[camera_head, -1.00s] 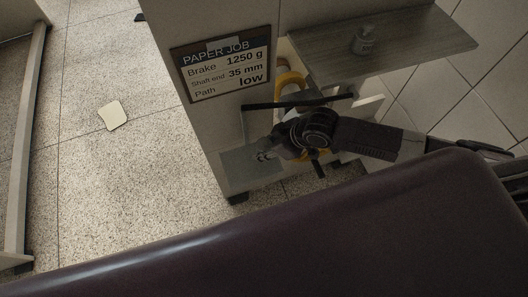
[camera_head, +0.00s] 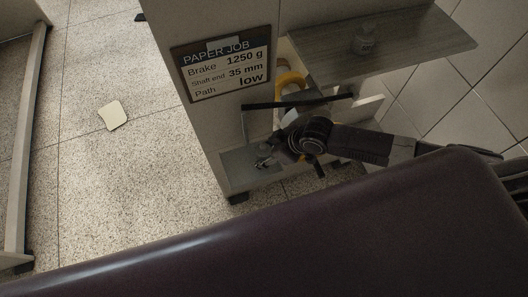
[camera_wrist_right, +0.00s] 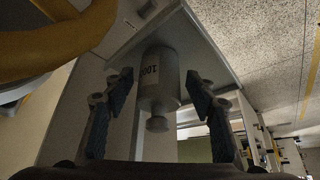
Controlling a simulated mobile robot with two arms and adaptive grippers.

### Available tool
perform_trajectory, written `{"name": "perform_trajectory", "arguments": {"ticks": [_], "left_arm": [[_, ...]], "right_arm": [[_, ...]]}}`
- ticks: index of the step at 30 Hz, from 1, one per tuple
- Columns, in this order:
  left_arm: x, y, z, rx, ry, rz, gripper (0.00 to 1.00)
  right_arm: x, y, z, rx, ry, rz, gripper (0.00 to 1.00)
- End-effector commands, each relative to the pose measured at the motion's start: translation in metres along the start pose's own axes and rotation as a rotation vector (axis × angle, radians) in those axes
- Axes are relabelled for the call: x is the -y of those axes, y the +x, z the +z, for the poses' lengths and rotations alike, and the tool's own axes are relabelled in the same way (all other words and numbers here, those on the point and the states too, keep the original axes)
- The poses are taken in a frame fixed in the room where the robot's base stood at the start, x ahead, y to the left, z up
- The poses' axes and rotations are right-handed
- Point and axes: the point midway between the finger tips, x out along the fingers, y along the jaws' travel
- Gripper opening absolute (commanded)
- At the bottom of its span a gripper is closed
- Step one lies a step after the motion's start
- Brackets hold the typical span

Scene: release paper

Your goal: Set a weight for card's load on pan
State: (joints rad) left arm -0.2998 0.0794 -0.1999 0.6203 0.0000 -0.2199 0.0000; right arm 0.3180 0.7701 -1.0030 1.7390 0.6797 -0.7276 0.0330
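The card (camera_head: 222,66) on the cabinet's side panel reads "PAPER JOB, Brake 1250 g, Shaft end 35 mm, Path low". My right gripper (camera_head: 264,160) reaches in over a low grey plate (camera_head: 237,163), which may be the pan. In the right wrist view a pale cylindrical weight (camera_wrist_right: 159,78) with a knob and a label starting "100" lies between the fingers of the right gripper (camera_wrist_right: 160,90). The fingers are apart, with narrow gaps on both sides of the weight. My left gripper is out of view.
A yellow ring (camera_head: 290,84) sits under the wooden shelf (camera_head: 410,45), and looms close in the right wrist view (camera_wrist_right: 60,45). A dark bar (camera_head: 290,103) crosses above my gripper. A pale square (camera_head: 113,115) lies on open floor.

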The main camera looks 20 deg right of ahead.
Motion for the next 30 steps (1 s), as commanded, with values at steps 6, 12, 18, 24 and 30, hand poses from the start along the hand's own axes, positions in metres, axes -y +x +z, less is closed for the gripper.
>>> {"name": "perform_trajectory", "arguments": {"ticks": [6,12,18,24,30], "left_arm": [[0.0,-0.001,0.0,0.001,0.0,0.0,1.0],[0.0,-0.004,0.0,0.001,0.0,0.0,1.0],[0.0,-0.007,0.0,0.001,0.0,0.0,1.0],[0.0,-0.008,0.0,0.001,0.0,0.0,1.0],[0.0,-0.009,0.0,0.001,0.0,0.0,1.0]], "right_arm": [[0.0,-0.003,-0.002,-0.001,-0.001,0.001,0.51],[-0.001,-0.029,-0.001,0.0,-0.002,0.002,0.51],[-0.001,-0.073,0.0,0.001,-0.002,0.002,0.51],[-0.001,-0.107,-0.001,0.0,-0.002,0.001,0.51],[-0.001,-0.121,-0.001,0.0,0.001,0.0,0.51]]}}
